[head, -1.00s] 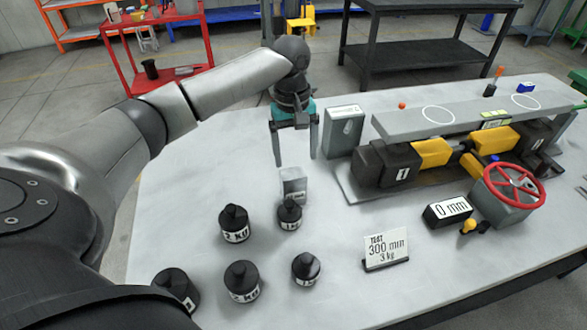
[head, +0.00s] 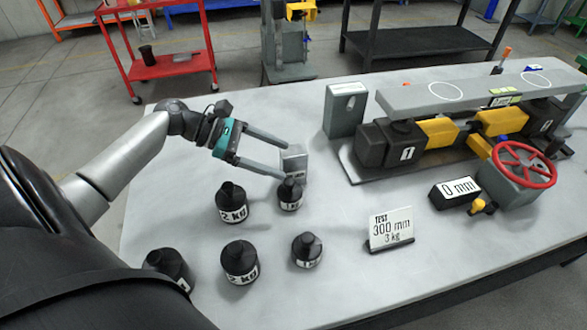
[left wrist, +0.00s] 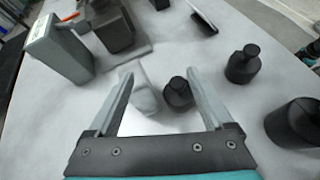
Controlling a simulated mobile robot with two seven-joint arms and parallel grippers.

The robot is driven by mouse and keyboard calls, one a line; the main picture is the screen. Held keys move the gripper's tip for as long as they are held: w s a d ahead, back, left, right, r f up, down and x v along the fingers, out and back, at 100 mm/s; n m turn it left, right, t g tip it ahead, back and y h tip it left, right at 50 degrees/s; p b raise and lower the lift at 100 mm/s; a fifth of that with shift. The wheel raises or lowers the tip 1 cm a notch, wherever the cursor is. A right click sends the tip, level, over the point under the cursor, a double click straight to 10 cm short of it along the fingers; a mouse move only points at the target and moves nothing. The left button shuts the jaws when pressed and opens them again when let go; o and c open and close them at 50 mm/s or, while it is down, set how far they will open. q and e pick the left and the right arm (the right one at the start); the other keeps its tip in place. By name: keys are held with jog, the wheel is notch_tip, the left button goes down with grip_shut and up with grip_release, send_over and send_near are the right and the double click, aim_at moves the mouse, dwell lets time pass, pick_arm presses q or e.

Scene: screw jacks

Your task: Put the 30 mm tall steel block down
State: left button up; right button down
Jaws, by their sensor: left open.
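A small steel block (head: 293,164) with a label too small to read stands upright on the grey table, just behind a small black weight (head: 290,196). My left gripper (head: 283,159) is open, reaching in from the left, with its fingertips close to the block. In the left wrist view the pale block (left wrist: 143,92) shows between the open fingers (left wrist: 163,78), nearer the left finger, and the small weight (left wrist: 178,94) shows nearer the right one. I cannot tell whether a finger touches the block.
A taller grey block (head: 344,110) stands left of the screw jack rig (head: 440,140) with its red handwheel (head: 524,165). Several black weights, including a 2 kg one (head: 231,203), stand at the front left. A test sign (head: 390,230) stands at front centre.

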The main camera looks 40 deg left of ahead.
aim_at(280, 152)
pick_arm(q)
jog(key=s+a+n+t+y+b, duration=0.1)
jog(key=s+a+n+t, duration=0.2)
jog(key=a, duration=0.4)
jog(key=shift+n, duration=0.7)
jog(key=b+x, duration=0.1)
jog(key=x, duration=0.2)
jog(key=b+x, duration=0.1)
jog(key=x, duration=0.2)
jog(key=r+b+x, duration=0.1)
jog(key=x, duration=0.2)
jog(key=shift+w+f, duration=0.1)
jog(key=shift+w, duration=0.3)
jog(key=shift+w+d+f+b, duration=0.25)
jog(key=shift+w+d+b, duration=0.1)
jog(key=shift+w+d, duration=0.15)
jog(key=b+x, duration=0.1)
jog(key=x, duration=0.2)
jog(key=shift+w+d+f, duration=0.1)
jog(key=shift+f, duration=0.05)
jog(key=shift+w+d+f+b, duration=0.2)
jog(key=shift+w+d+b, duration=0.2)
jog(key=shift+w, duration=0.05)
jog(key=shift+w+d, duration=0.1)
pick_arm(e)
jog(key=w+d+f+t, duration=0.1)
jog(key=w+d+f, duration=0.3)
jog(key=w+f, duration=0.2)
jog(key=shift+h, duration=0.3)
